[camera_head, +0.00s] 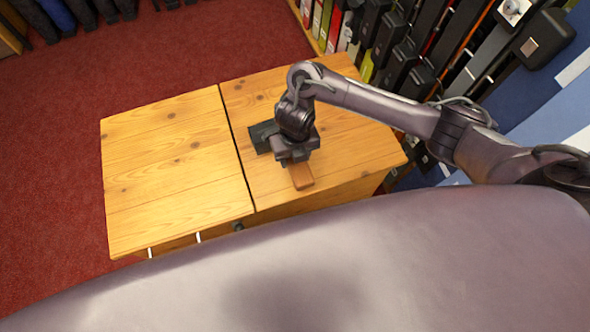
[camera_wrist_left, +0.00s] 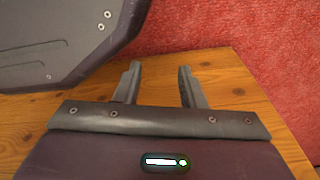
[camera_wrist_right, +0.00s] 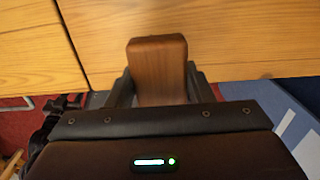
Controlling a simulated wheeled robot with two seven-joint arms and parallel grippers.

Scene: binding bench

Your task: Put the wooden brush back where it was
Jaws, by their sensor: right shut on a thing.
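The wooden brush (camera_head: 301,176) is a brown, block-like piece, held by my right gripper (camera_head: 294,158) near the front edge of the bench's right half. In the right wrist view, the brush (camera_wrist_right: 158,62) stands between the two shut fingers and sticks out beyond them. I cannot tell whether it touches the bench top. Its bristles do not show. My left gripper (camera_wrist_left: 158,84) is open and empty in the left wrist view, with a wooden surface and red carpet behind it. It is out of the head view.
The bench top (camera_head: 170,160) is bare on its left half, with a dark seam in the middle. A flat dark item (camera_head: 262,136) lies on the right half, partly hidden by my right gripper. A shelf of books and boxes (camera_head: 345,30) stands behind on the right.

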